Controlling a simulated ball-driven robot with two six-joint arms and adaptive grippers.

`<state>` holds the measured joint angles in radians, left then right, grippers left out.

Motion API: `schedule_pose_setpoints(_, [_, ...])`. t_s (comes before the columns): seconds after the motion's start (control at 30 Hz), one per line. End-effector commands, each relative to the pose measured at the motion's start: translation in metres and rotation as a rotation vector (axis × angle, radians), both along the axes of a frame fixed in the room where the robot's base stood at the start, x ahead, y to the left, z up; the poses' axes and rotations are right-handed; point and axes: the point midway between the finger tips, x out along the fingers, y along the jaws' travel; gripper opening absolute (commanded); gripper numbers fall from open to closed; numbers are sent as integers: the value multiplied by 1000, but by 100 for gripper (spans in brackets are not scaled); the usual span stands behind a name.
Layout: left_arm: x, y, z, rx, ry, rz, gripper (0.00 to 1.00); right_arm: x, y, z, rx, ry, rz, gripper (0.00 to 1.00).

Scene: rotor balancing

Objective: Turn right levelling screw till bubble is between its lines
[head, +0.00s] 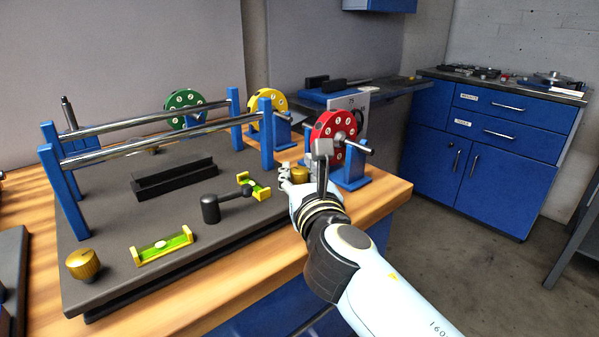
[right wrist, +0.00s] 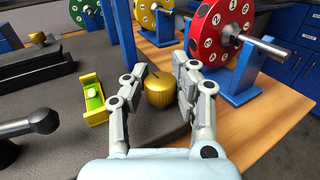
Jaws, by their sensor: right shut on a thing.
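The right levelling screw, a ribbed gold knob (right wrist: 160,90), stands at the plate's right front corner; it also shows in the head view (head: 300,175). My right gripper (right wrist: 157,97) has one finger on each side of it and is shut on it. It also shows in the head view (head: 287,180). A yellow-green level vial (head: 162,246) lies along the plate's front edge with a pale bubble near its middle. A second vial (head: 255,187) lies crosswise near the screw; it shows in the right wrist view (right wrist: 93,98) with a pale bubble. Its lines are too small to read.
Another gold knob (head: 82,264) stands at the front left corner. A black handled piece (head: 211,208) and a black channel block (head: 174,178) are on the plate. Blue posts carry two steel rails (head: 150,145). Red (head: 333,130), yellow (head: 268,104) and green (head: 184,101) rotors stand behind.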

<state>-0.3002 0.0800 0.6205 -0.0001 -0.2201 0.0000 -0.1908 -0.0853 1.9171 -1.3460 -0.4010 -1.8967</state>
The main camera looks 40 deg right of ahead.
Motion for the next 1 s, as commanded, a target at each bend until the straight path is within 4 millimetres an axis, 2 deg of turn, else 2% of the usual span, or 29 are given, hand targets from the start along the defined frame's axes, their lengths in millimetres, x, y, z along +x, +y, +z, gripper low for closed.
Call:
schedule_pose_setpoints(0.23, [0, 0, 0, 0, 0, 0, 40, -1, 0, -4, 3, 7, -1, 0])
schedule_pose_setpoints(0.27, [0, 0, 0, 0, 0, 0, 40, -1, 0, -4, 3, 7, 0, 30])
schedule_pose_setpoints(0.43, [0, 0, 0, 0, 0, 0, 40, -1, 0, -2, 2, 5, 0, 52])
schedule_pose_setpoints(0.77, [-1, 1, 0, 1, 1, 0, 40, 0, 0, 2, 3, 0, 0, 53])
schedule_pose_setpoints(0.87, [-1, 1, 0, 1, 1, 0, 40, 0, 0, 11, 2, -2, -2, 53])
schedule_pose_setpoints(1.0, [0, 0, 0, 0, 0, 0, 40, 0, 0, 35, 4, -5, 0, 53])
